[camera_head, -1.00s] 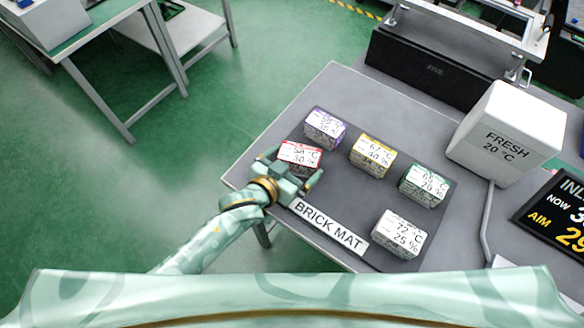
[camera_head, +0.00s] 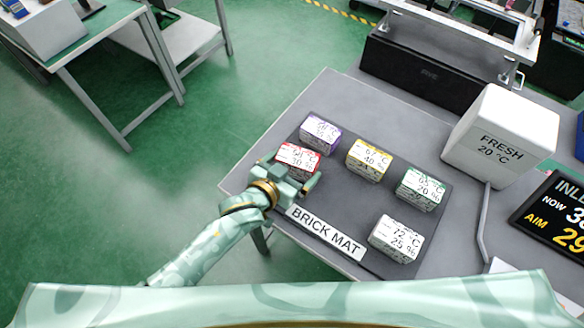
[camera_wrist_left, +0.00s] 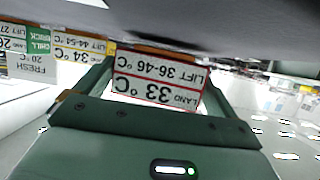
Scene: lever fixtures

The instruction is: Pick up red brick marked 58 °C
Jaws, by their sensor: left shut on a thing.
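The red brick (camera_head: 298,160) is a white-sided block with a red edge, at the left of the dark brick mat (camera_head: 345,205). Its top shows 30 %, and the temperature is hard to read now. My left gripper (camera_head: 289,172) is shut on it, with one finger at each side. In the left wrist view, the red brick (camera_wrist_left: 158,82) sits between the fingers, its side label upside down, reading LIFT 36-46 °C and LAND 33 °C. I cannot tell if it is clear of the mat. My right gripper is not in view.
A purple brick (camera_head: 320,132) stands just behind the red one, with yellow (camera_head: 368,160), green (camera_head: 420,190) and white (camera_head: 397,239) bricks to the right. A white FRESH 20 °C box (camera_head: 500,135) and a dark display (camera_head: 558,215) stand further right.

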